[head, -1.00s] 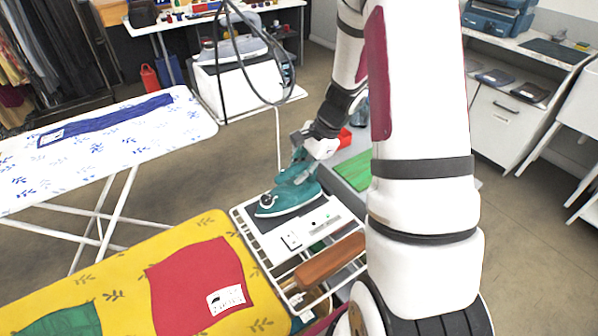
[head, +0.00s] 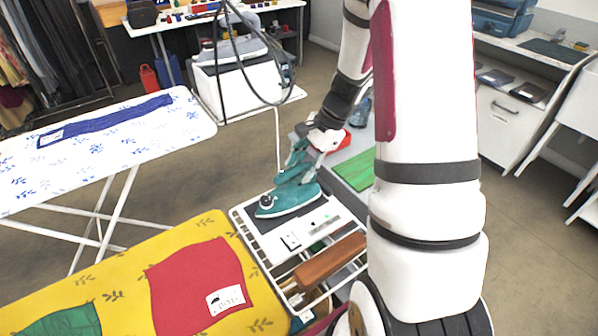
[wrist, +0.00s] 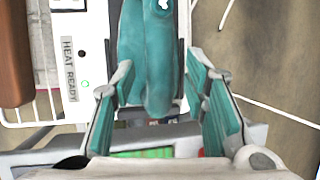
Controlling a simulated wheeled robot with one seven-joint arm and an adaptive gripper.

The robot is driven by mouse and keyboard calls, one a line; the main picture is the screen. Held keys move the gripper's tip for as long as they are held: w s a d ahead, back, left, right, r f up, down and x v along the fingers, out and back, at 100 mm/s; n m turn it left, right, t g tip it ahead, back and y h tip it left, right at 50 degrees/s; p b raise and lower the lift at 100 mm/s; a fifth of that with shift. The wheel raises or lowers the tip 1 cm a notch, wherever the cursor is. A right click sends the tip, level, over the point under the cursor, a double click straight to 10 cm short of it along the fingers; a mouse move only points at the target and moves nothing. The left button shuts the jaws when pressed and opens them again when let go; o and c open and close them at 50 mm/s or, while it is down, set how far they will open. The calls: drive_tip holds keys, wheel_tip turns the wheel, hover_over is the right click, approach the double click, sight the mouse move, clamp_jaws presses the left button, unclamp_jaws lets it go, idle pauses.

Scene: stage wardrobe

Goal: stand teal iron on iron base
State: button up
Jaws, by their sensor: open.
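The teal iron (head: 289,200) lies on the dark plate of the white iron base (head: 320,225), at the end of the yellow ironing board. In the wrist view the iron (wrist: 150,60) reaches down from the top edge, between my fingers. The base (wrist: 68,45) shows there with a "HEAT READY" label and a small green light. My gripper (head: 302,163) is just above the rear of the iron in the head view. In the wrist view my gripper (wrist: 160,95) is open, with a teal-padded finger on each side of the iron and gaps visible.
A yellow ironing board (head: 130,285) bears a red cloth (head: 195,285) and a green cloth. A brown bar (head: 330,260) lies on the rack beside the base. A green patch (head: 355,168) is on the grey surface behind. A white board (head: 95,140) stands left.

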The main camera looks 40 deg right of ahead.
drive_tip(key=v, duration=0.9)
drive_tip(key=s+a+r+n+h, duration=0.1)
drive_tip(key=s+a+r+n, duration=0.65)
drive_tip(key=a+r, duration=0.4)
drive_tip(key=s+a+r+n+t+h, duration=0.1)
drive_tip(key=s+a+n, duration=0.2)
drive_tip(key=s+n, duration=0.2)
drive_tip(key=s+a+r+n+h, duration=0.1)
drive_tip(key=s+a+n+h, duration=0.1)
drive_tip(key=s+n, duration=0.3)
drive_tip(key=s+a, duration=0.1)
drive_tip(key=s, duration=0.1)
drive_tip(key=shift+s+a+r+t, duration=0.25)
drive_tip(key=shift+s+a+t, duration=0.1)
drive_tip(key=shift+s+t, duration=0.05)
drive_tip(key=shift+n, duration=0.25)
drive_tip(key=shift+r+p, duration=0.4)
drive_tip(key=shift+p, duration=0.05)
